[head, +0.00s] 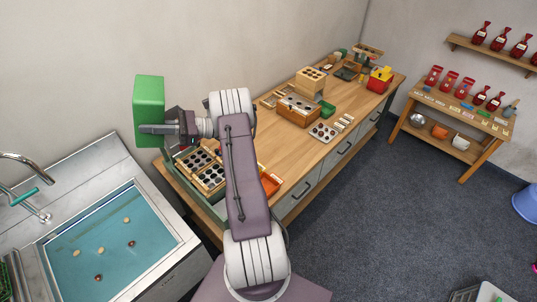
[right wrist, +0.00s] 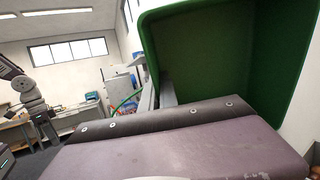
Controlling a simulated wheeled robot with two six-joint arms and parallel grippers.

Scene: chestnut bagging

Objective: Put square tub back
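The green square tub (head: 149,92) is held up in the air above the area between the sink and the near end of the workbench, turned on its side. My right gripper (head: 155,129) is shut on the tub at its lower part. In the right wrist view the tub (right wrist: 225,60) fills the upper right, with its hollow inside and rim showing. A finger of my right gripper (right wrist: 165,90) lies against its left edge. I see nothing inside the tub. My left gripper is not in view.
The sink (head: 112,250) at lower left holds water and several floating chestnuts. The wooden workbench (head: 285,150) carries sectioned trays (head: 208,178), a wooden box (head: 298,112), and a smaller green container (head: 327,109). A side table (head: 455,110) stands at right.

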